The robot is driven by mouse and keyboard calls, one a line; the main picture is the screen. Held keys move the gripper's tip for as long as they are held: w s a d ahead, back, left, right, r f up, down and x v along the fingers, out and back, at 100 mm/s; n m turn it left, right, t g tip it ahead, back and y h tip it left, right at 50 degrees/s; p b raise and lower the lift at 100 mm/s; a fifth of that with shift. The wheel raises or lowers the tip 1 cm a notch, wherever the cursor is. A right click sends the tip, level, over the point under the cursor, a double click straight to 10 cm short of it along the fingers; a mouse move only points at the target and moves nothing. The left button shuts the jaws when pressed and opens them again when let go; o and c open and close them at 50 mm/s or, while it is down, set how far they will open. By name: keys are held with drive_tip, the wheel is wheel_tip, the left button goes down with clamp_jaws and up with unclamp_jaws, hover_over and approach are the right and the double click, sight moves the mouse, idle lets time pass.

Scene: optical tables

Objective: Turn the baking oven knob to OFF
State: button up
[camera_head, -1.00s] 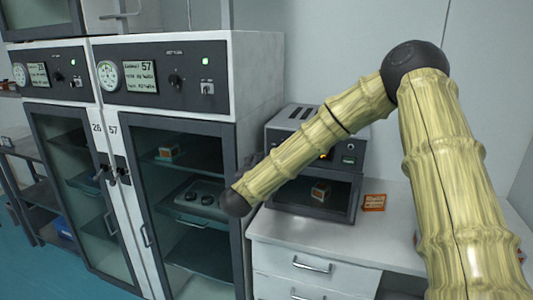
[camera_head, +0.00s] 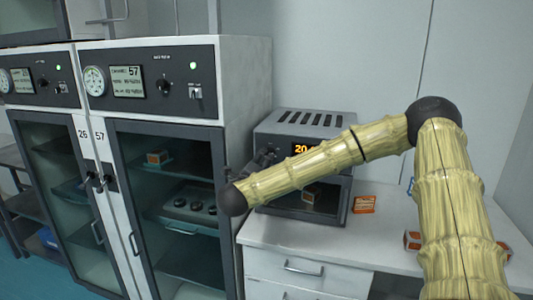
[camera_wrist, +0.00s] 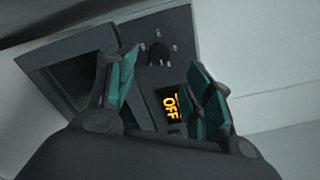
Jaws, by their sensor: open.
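The baking oven (camera_head: 305,120) is a small grey box with a slotted top and a dark glass door, standing on the white counter. Part of its front is hidden behind my arm; orange digits starting "20" show there. In the wrist view its dark panel has a round black knob (camera_wrist: 158,54) and a display (camera_wrist: 172,104) with orange "OFF" letters, partly covered by a finger. My gripper (camera_wrist: 163,64) is open, its teal-padded fingers on either side of the knob in the picture. I cannot tell whether they touch it. The gripper also shows, small and dark, in the head view (camera_head: 263,158).
Tall glass-door cabinets (camera_head: 160,190) with gauges and panels stand close at the left. An orange box (camera_head: 364,204) lies on the counter (camera_head: 300,233) right of the oven. More orange items sit by my arm at the right.

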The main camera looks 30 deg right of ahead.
sight(268, 153)
drive_tip(key=p+x, duration=0.2)
drive_tip(key=x, duration=0.6)
drive_tip(key=shift+w+d, duration=0.2)
drive_tip(key=c, duration=1)
